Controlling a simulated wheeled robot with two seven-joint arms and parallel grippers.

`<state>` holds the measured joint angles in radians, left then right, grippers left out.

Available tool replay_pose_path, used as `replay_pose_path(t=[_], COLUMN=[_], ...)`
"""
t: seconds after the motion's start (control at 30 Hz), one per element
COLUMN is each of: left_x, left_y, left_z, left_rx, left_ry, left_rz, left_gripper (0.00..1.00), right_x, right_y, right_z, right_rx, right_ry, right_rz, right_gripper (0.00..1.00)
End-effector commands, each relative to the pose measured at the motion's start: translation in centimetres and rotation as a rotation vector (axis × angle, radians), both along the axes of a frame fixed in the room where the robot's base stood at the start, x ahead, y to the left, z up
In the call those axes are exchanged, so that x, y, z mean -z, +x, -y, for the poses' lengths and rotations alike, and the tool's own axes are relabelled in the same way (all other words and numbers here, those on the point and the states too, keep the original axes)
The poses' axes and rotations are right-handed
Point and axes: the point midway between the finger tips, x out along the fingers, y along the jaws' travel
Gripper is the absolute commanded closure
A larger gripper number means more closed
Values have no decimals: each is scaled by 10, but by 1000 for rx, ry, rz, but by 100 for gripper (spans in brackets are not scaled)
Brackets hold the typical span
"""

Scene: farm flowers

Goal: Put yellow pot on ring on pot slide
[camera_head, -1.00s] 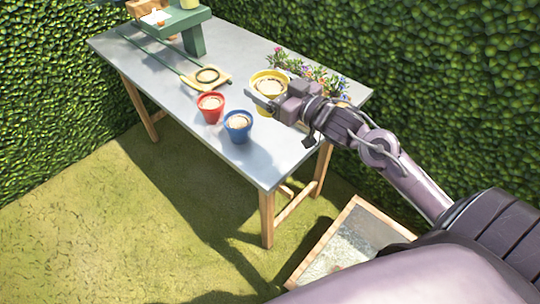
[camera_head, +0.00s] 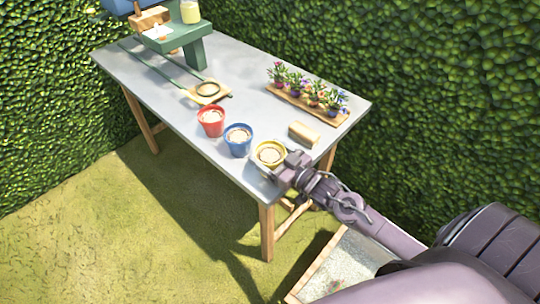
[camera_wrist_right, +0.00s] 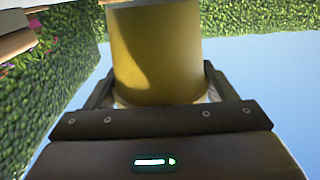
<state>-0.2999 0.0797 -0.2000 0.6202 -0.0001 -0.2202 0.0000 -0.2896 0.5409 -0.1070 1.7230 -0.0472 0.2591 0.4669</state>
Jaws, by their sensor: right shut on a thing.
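The yellow pot (camera_head: 265,160), filled with pale soil, is at the near right part of the table, beside the blue pot. My right gripper (camera_head: 279,170) is shut on it from the right; whether the pot touches the tabletop I cannot tell. In the right wrist view the yellow pot (camera_wrist_right: 155,55) fills the space between my fingers. The pot slide has green rails (camera_head: 158,66) ending in a small wooden plate (camera_head: 194,99). A dark ring (camera_head: 208,89) lies on that plate, empty. My left gripper is not in view.
A red pot (camera_head: 211,128) and a blue pot (camera_head: 238,147) stand between the yellow pot and the ring plate. A wooden block (camera_head: 304,136) and a flower tray (camera_head: 300,103) are at the right. A green stand (camera_head: 187,44) is at the back left.

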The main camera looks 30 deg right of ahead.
Motion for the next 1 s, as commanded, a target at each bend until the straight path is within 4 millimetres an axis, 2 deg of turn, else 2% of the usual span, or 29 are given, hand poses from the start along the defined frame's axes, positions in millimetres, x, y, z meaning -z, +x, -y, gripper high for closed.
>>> replay_pose_path(t=[0.03, 0.1, 0.53, 0.57, 0.7, 1.0], left_x=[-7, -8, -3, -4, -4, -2], left_y=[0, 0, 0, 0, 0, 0], left_z=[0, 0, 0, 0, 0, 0], left_rx=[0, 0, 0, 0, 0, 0], left_ry=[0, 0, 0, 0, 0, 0], left_rz=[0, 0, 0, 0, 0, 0], left_gripper=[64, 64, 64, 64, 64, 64], right_x=[0, 5, 13, 13, 12, 13], right_y=[1, 1, 0, 0, 0, 0], right_z=[0, 0, 0, 0, 0, 0], right_rx=[1, 0, -1, -1, -1, -1], right_ry=[1, 0, 0, 0, 0, -1], right_rz=[3, 4, 3, 1, 1, 1], right_gripper=[53, 53, 53, 19, 1, 1])
